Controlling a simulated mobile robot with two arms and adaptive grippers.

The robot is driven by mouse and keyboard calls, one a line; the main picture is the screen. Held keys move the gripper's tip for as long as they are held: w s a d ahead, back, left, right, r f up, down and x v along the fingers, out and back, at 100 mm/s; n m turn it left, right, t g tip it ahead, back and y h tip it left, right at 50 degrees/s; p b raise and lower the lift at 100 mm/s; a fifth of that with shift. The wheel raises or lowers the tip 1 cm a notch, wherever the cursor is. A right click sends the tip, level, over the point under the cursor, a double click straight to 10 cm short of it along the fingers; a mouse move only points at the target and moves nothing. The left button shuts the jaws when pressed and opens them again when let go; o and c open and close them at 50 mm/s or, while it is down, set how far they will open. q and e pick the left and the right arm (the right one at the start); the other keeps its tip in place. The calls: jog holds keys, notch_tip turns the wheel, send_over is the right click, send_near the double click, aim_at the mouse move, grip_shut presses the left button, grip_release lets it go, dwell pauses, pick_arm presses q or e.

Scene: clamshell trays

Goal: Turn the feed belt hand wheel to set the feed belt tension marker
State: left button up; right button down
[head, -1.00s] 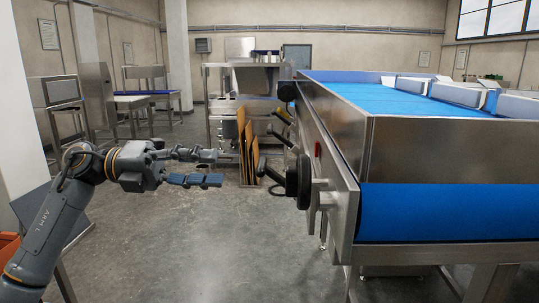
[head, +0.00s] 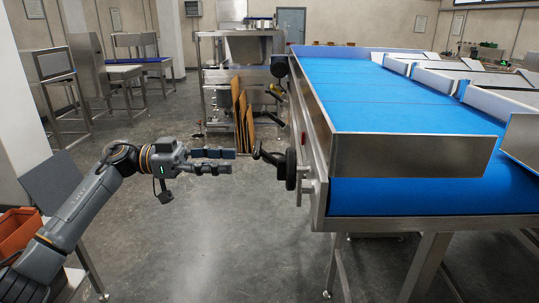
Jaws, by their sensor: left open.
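A dark hand wheel (head: 291,168) is mounted on the near left side of the blue-belted conveyor (head: 400,110), seen almost edge-on. A dark crank handle (head: 265,156) sticks out from it to the left. My left gripper (head: 231,162) is left of the handle, its fingers pointing right towards it. The gripper is open and empty, with a visible gap between fingertips and handle in the picture. Farther along the same side are another dark round part (head: 279,66) and a smaller handle (head: 274,91). I cannot make out a tension marker. My right gripper is not in view.
Brown boards (head: 241,115) stand upright in front of a steel workstation (head: 215,85) behind the gripper. An orange bin (head: 18,232) is at the lower left. The concrete floor (head: 220,240) below the gripper is clear. The conveyor's metal frame and legs border the right.

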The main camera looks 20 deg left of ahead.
pick_arm(q)
jog(key=p, duration=0.4)
send_near(295, 169)
jog(key=w+d, duration=0.3)
jog(key=w, duration=0.2)
jog(key=shift+d+f, duration=0.1)
jog(key=shift+d, duration=0.4)
grip_shut()
